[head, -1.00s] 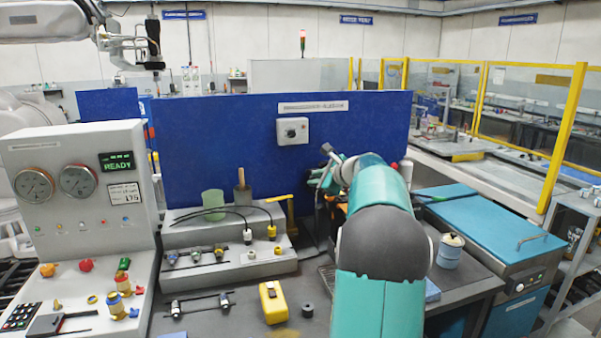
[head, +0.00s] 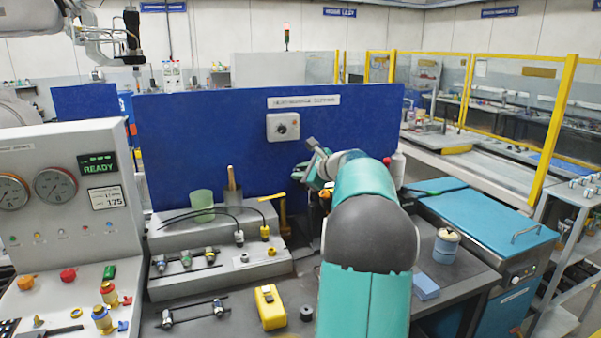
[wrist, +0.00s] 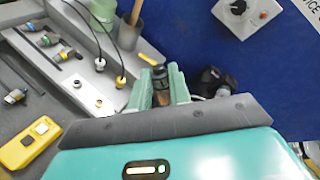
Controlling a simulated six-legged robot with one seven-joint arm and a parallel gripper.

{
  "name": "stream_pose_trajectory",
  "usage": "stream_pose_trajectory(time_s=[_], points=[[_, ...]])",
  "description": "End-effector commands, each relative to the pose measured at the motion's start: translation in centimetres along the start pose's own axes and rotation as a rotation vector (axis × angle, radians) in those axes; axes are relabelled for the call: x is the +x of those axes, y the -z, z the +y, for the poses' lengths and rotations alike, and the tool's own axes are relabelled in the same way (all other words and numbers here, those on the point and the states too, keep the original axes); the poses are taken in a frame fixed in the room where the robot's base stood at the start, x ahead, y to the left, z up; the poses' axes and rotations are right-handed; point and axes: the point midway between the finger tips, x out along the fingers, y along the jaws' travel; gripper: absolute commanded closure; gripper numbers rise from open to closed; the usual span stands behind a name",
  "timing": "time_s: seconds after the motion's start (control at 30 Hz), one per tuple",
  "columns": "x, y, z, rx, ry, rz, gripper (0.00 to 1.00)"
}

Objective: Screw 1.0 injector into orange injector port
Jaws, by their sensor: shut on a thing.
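My gripper (head: 313,170) is off the left side of my teal arm, in front of the blue panel. In the wrist view its two pale green fingers (wrist: 160,88) are shut on a small dark grey cylindrical piece (wrist: 160,74); its grey end (head: 312,143) also shows in the head view. I cannot read a 1.0 mark on it. Several injector-like fittings (head: 186,260) lie on the grey stepped rack, and a pair on a bar (head: 193,312) lies on the bench. An orange injector port cannot be made out for certain; my arm hides part of the area behind the gripper.
The blue panel (head: 210,140) with a knob box (head: 283,126) stands behind. A yellow meter (head: 270,307) and a black cylinder (head: 306,313) are on the bench. A yellow-handled lever (head: 282,205) stands by the rack's right end. A blue-white canister (head: 446,246) is right of my arm.

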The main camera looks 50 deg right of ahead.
Motion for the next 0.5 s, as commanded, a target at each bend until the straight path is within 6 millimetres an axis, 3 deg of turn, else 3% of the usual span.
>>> stream_pose_trajectory(time_s=[0.1,0.5], points=[[-0.2,-0.3,0.0,-0.001,0.004,0.0,1.0],[-0.1,3.3,-0.1,0.0,0.004,0.001,1.0]])
